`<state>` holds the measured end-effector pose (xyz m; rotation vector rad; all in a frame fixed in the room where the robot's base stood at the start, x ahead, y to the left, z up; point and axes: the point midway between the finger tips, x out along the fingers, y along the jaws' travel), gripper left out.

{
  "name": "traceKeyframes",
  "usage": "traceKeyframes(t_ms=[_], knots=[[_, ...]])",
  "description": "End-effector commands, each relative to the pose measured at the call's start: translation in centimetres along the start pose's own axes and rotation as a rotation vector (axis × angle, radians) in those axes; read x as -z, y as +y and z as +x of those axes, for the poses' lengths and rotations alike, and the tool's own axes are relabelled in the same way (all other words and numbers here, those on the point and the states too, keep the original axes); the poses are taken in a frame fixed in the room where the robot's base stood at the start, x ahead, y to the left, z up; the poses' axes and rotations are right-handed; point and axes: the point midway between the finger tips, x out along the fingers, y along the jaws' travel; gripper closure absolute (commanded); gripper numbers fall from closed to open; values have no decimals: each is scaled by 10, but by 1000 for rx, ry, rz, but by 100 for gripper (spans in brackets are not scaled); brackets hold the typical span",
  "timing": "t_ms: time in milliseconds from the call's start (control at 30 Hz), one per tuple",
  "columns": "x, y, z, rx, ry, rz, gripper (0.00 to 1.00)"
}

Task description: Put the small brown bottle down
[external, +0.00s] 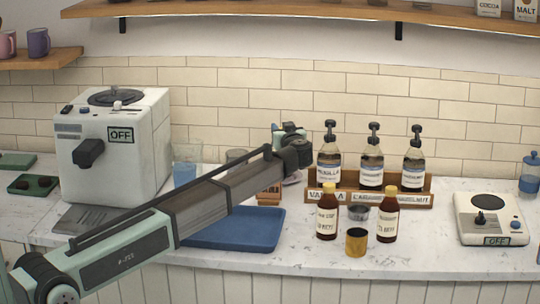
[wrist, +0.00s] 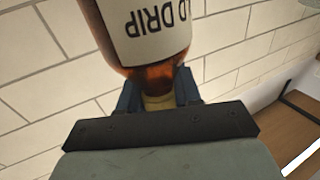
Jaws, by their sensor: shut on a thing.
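The small brown bottle (wrist: 150,72) fills the upper middle of the wrist view. It is amber-brown with a white label reading partly "DRIP", shown upside down there. My gripper (wrist: 158,98) is shut on its neck and pale cap end, with a dark blue finger on each side. In the external view my gripper (external: 289,138) is in the air in front of the tiled wall, left of the pump bottles. The held bottle is mostly hidden there behind my arm, and I cannot tell its tilt.
Two brown yellow-capped bottles (external: 327,215) (external: 384,218) and an amber cup (external: 356,243) stand at the counter front. Pump bottles stand in a wooden rack (external: 422,199) behind. A blue tray (external: 240,238), a coffee machine (external: 125,150) and a scale (external: 490,220) are nearby. The front-right counter is clear.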

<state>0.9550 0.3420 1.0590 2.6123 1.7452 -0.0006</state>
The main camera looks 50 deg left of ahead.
Motion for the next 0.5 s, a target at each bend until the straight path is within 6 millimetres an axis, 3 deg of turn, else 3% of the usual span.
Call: traceKeyframes(t_ms=[100, 500], knots=[[-10, 0, 0, 0, 1, 1, 100], [-13, 0, 0, 0, 1, 0, 100]])
